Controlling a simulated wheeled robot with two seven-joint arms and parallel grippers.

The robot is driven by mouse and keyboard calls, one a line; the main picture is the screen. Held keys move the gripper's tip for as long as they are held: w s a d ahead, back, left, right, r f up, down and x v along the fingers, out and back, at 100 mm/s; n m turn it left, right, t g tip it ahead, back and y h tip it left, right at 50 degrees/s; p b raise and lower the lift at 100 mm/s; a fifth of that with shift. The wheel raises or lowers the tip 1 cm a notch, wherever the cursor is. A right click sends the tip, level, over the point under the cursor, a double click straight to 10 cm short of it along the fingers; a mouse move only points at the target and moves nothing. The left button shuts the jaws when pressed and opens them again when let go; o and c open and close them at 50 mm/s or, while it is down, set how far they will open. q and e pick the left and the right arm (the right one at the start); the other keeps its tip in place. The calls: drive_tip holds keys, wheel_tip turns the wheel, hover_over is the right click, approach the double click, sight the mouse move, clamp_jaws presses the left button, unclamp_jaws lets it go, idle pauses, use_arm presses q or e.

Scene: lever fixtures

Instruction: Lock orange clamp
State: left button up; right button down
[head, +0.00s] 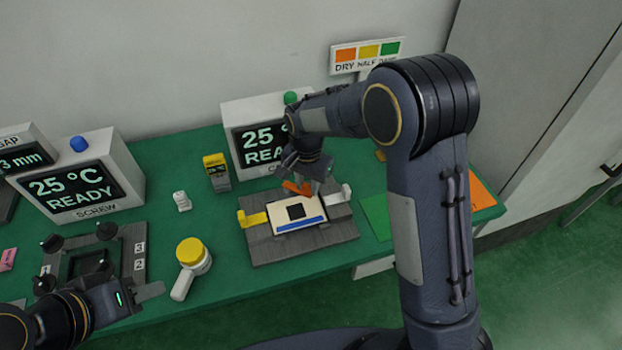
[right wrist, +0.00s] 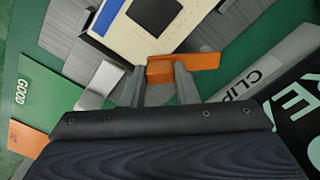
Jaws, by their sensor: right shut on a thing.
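The orange clamp (head: 297,188) sits at the back edge of a grey fixture (head: 262,251) that carries a cream plate (head: 285,220) with a dark square and a blue strip. My right gripper (head: 312,176) reaches down onto this clamp from behind. In the right wrist view the orange clamp (right wrist: 190,67) lies at my right gripper's fingertips (right wrist: 160,78), and the gripper is shut on it. My left gripper (head: 150,291) is at the lower left, away from the fixture, and its jaw opening is unclear.
The fixture also has a yellow clamp (head: 252,218) and a light grey clamp (head: 340,194). A screen box (head: 240,120) stands close behind. A green pad (head: 375,214) lies to the right.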

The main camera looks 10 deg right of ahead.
sight(307, 187)
drive_tip(key=shift+s+a+m, duration=0.15)
drive_tip(key=shift+m, duration=0.25)
drive_tip(key=c, duration=1.1)
unclamp_jaws()
wheel_tip(307, 187, up, 8)
drive_tip(key=shift+f, duration=0.25)
drive_tip(key=shift+r, duration=0.2)
